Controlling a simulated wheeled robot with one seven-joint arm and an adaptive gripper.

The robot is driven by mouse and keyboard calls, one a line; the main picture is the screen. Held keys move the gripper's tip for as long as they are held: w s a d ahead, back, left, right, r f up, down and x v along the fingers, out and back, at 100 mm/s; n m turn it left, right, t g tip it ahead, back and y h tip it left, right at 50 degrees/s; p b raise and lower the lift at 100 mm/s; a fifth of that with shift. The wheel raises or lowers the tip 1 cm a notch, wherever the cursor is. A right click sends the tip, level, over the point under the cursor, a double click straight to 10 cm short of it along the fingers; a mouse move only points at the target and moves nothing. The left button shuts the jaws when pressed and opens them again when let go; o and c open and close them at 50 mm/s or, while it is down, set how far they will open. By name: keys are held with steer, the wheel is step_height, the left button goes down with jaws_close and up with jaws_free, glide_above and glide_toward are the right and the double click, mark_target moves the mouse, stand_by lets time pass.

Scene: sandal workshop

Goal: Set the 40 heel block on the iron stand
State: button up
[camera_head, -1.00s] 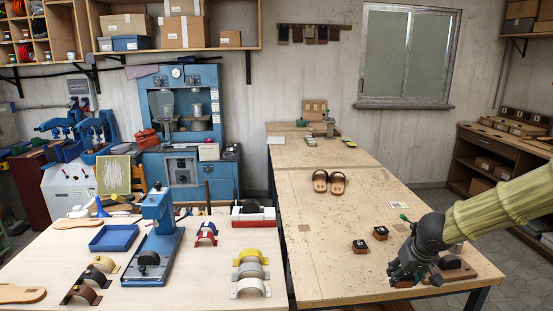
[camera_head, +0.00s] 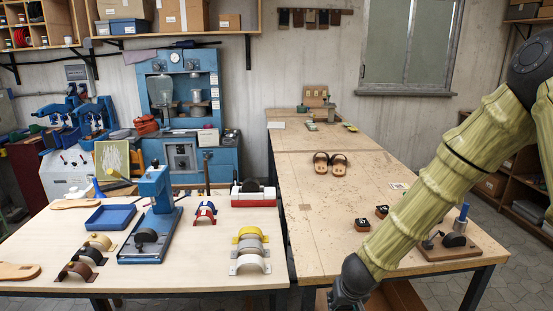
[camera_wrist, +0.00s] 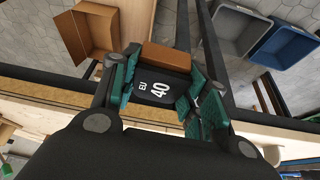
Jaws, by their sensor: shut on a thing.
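The 40 heel block (camera_wrist: 160,86) is black with a white "EU 40" label and a brown part along its far edge. In the wrist view it sits between the teal finger pads of my gripper (camera_wrist: 162,92), which is shut on it. In the head view my gripper (camera_head: 348,285) hangs at the front edge of the right workbench; the block is hidden there. A wooden base (camera_head: 462,249) with a black rounded piece and a blue upright stands at the right end of that bench. I cannot tell whether it is the iron stand.
Two small dark blocks (camera_head: 382,211) (camera_head: 362,225) and brown sandals (camera_head: 330,163) lie on the right workbench (camera_head: 325,210). The left table (camera_head: 210,262) holds a blue press (camera_head: 153,235) and coloured arches. An open cardboard box (camera_wrist: 92,32), a grey bin (camera_wrist: 238,30) and a blue bin (camera_wrist: 286,45) show below.

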steer(key=shift+s+a+f, duration=0.2)
steer(key=shift+f, duration=0.2)
steer(key=s+f, duration=0.6)
steer(key=f, duration=0.1)
steer(key=shift+f, duration=0.25)
steer(key=shift+s, duration=0.15)
